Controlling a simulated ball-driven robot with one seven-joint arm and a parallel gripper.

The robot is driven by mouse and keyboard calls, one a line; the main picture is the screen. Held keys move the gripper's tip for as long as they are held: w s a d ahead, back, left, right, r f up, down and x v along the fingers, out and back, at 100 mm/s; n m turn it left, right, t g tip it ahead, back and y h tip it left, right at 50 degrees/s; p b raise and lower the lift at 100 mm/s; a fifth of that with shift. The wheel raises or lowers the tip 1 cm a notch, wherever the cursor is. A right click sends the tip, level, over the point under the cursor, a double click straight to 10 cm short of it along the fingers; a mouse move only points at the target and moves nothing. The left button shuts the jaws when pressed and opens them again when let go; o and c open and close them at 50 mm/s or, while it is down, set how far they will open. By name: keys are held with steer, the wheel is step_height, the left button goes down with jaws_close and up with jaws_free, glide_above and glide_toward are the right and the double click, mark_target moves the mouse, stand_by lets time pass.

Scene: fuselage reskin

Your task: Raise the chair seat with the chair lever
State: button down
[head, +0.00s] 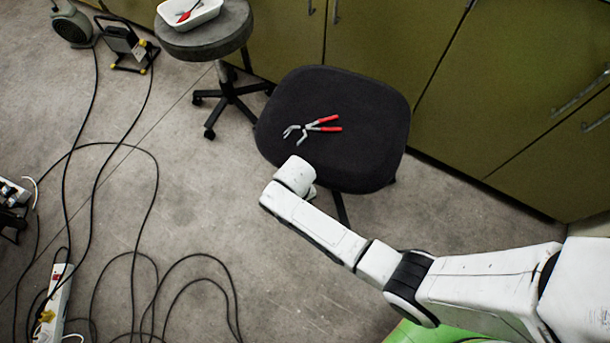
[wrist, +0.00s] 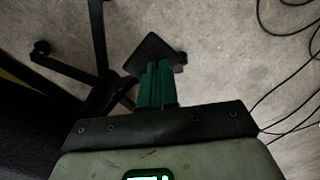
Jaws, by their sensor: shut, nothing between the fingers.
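The black chair seat (head: 365,150) is in the middle of the head view, with red-handled pliers (head: 315,127) lying on it. My arm reaches to the seat's near left edge, and my gripper is mostly hidden there behind my wrist. In the wrist view my gripper (wrist: 158,66) has its green fingers shut and empty. A flat black piece (wrist: 150,48), which looks like the chair lever's paddle, shows right at the fingertips. I cannot tell whether they touch. The lever is hidden in the head view.
Dark chair legs (wrist: 100,45) with a caster show left of the fingers. A round stool (head: 205,40) with a white tray (head: 190,12) stands behind left. Green cabinets (head: 390,50) line the back. Black cables (head: 155,190) and a power strip (head: 57,300) lie on the floor at left.

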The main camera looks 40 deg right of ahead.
steer(key=shift+f, duration=0.15)
steer(key=shift+f+b, duration=0.35)
steer(key=shift+b, duration=0.05)
